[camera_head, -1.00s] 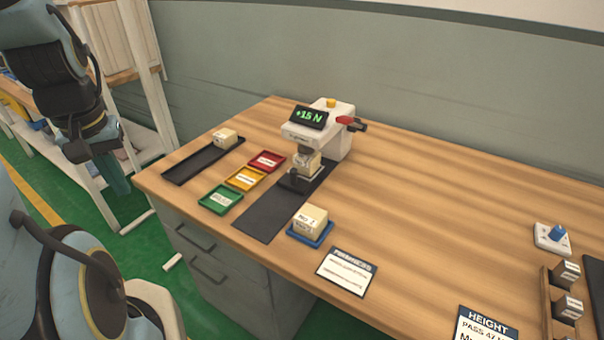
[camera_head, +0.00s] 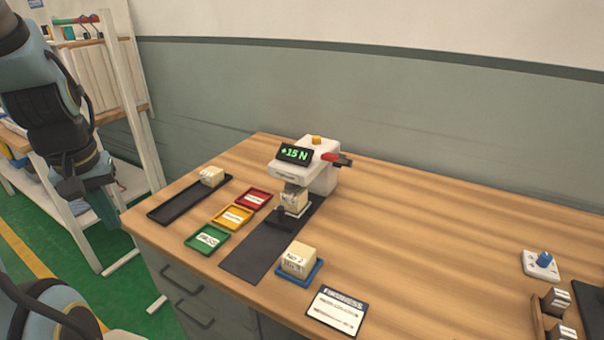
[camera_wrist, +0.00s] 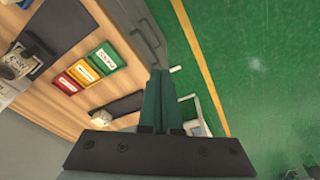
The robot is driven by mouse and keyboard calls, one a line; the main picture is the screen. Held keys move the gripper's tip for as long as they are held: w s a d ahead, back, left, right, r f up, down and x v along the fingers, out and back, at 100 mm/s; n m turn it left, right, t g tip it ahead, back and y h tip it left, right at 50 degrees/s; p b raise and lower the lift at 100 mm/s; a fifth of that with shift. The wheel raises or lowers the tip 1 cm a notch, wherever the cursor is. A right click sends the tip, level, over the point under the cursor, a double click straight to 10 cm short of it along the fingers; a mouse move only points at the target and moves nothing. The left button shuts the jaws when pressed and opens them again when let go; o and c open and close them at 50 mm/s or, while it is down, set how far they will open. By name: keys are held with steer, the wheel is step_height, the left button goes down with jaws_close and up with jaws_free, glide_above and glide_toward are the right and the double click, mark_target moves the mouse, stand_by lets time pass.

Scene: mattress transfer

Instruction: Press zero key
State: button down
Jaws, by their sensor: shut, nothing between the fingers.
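The white press tester (camera_head: 318,172) stands at the back of the wooden table. Its display (camera_head: 294,154) reads about +15 N in green. A yellow-orange button (camera_head: 316,140) sits on its top, and a red-and-black lever (camera_head: 336,159) sticks out on its right. I cannot tell which part is the zero key. A cream block (camera_head: 294,197) sits under the press head. My gripper (camera_wrist: 160,75) is shut and empty, with its green fingers together in the wrist view. In the head view my gripper (camera_head: 104,212) hangs left of the table, well apart from the tester.
Green (camera_head: 208,239), yellow (camera_head: 233,217) and red (camera_head: 254,200) trays and a long black tray (camera_head: 165,212) lie left of the tester. A block (camera_head: 298,260) sits on a blue tray in front. The table's right middle is clear; a blue-knobbed device (camera_head: 541,263) lies far right.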

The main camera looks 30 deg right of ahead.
steer(key=w+d+r+t+h+p, duration=0.1)
steer(key=w+d+r+h+p, duration=0.15)
steer(key=w+d, duration=0.8)
step_height(320, 180, up, 7)
steer(key=t+h+p, duration=0.3)
steer(key=h+p, duration=0.1)
glide_above(316, 139)
step_height(316, 139, down, 9)
steer(key=b, duration=0.8)
steer(key=shift+r, duration=0.15)
steer(key=shift+f+b, duration=0.4)
steer(key=shift+b, duration=0.15)
